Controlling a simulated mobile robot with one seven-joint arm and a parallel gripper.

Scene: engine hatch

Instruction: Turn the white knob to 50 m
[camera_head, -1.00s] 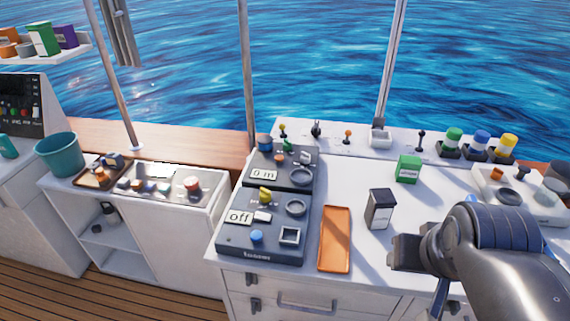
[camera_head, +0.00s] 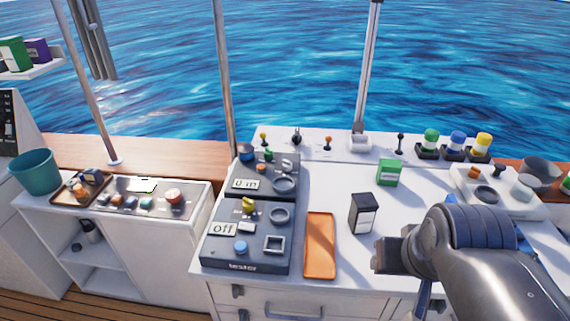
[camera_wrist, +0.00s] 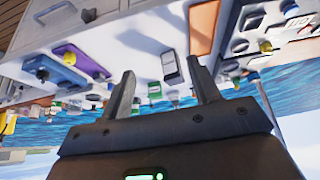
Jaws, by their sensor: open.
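The dark control panel (camera_head: 270,187) stands on the white counter, left of my gripper. Its display (camera_head: 245,184) appears to read "0 m". A small pale knob, seemingly the white knob (camera_head: 287,165), is at the panel's upper right, above a grey ring (camera_head: 284,185); its pointing direction is too small to tell. My gripper (camera_head: 385,256) is to the right of the panel and apart from it, over the counter's front. The wrist view shows its two fingers (camera_wrist: 163,88) spread with nothing held between them. I cannot make out the white knob surely in the wrist view.
A lower dark panel (camera_head: 247,236) has a display reading "off". An orange tray (camera_head: 320,245) and a black-and-white box (camera_head: 363,213) lie between the panels and my gripper. A green box (camera_head: 390,172) stands behind. Small levers line the back ledge (camera_head: 315,150).

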